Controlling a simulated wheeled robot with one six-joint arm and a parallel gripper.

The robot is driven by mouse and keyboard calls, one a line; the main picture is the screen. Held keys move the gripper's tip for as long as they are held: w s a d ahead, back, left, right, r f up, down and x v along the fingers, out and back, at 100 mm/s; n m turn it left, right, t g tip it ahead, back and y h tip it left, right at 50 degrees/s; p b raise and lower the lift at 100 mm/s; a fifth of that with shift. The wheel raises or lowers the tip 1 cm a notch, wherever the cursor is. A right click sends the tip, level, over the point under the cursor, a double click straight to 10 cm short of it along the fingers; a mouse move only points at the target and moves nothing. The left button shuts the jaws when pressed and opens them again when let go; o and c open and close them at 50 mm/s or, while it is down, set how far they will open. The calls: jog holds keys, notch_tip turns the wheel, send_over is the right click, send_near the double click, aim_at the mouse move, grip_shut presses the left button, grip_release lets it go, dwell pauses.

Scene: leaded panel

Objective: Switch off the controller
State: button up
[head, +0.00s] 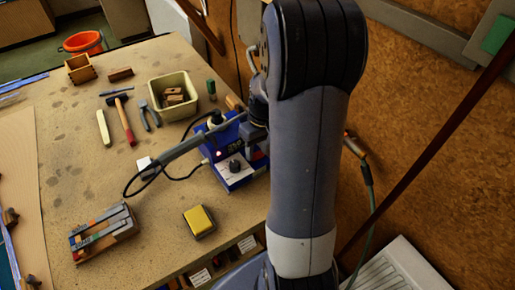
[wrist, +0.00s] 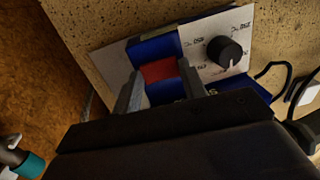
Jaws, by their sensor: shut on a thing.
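The controller is a blue box with a pale front panel and a black knob. It stands near the bench's right edge in the head view (head: 241,180), with a small red light on its front. In the wrist view its pale panel (wrist: 205,35) and knob (wrist: 224,52) show close up. My gripper (wrist: 160,70) is at the controller, its two grey fingers on either side of a red switch (wrist: 159,72) set in a blue part. It is shut on that switch. In the head view my arm hides the gripper's tips and the controller's right side.
A grey soldering iron (head: 180,150) with a black cable lies beside the controller. A cream bin (head: 173,96) stands behind. The bench's middle is fairly clear.

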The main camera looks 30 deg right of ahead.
aim_at(256, 155)
jog(key=shift+a+h+b, duration=0.2)
jog(key=shift+h+b, duration=0.15)
jog(key=shift+h, duration=0.45)
jog(key=o, duration=1)
jog(key=shift+r, duration=0.1)
notch_tip(256, 155, up, 11)
jog(key=shift+f+b, duration=0.15)
jog(key=shift+b, duration=0.15)
notch_tip(256, 155, down, 10)
jog(key=shift+f+p, duration=0.2)
jog(key=shift+p, duration=0.15)
jog(key=shift+d+f, duration=0.1)
jog(key=shift+f, duration=0.15)
jog(key=shift+y, duration=0.6)
